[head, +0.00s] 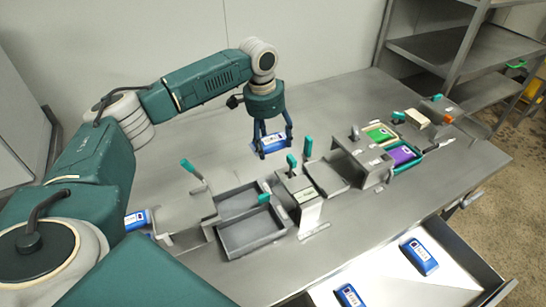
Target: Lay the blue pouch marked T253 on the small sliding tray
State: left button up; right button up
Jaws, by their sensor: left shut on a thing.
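My left gripper (272,142) is shut on a blue pouch (269,146) with a white label. It holds the pouch above the steel table, behind the row of fixtures; the label is too small to read. Two shallow grey trays (252,247) with dark floors stand side by side in front of the gripper, nearer to me. A flat grey plate (325,178) lies to their right. I cannot tell which of these is the small sliding tray. My right gripper is not in view.
Other blue pouches lie at the left (136,220), and in the open drawer (470,262) at the front right. A purple pouch (402,154) and a green pouch (379,134) lie at the right. Upright teal handles (307,147) rise among the fixtures. The table's back (330,105) is clear.

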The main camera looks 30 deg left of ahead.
aim_at(272, 151)
pick_arm(q)
notch_tip(272, 151, down, 4)
jog(key=shift+f, duration=0.1)
notch_tip(272, 151, down, 3)
jog(key=shift+r, duration=0.2)
jog(key=shift+f, duration=0.4)
jog(key=o, duration=1.2)
jog(key=shift+f, duration=0.15)
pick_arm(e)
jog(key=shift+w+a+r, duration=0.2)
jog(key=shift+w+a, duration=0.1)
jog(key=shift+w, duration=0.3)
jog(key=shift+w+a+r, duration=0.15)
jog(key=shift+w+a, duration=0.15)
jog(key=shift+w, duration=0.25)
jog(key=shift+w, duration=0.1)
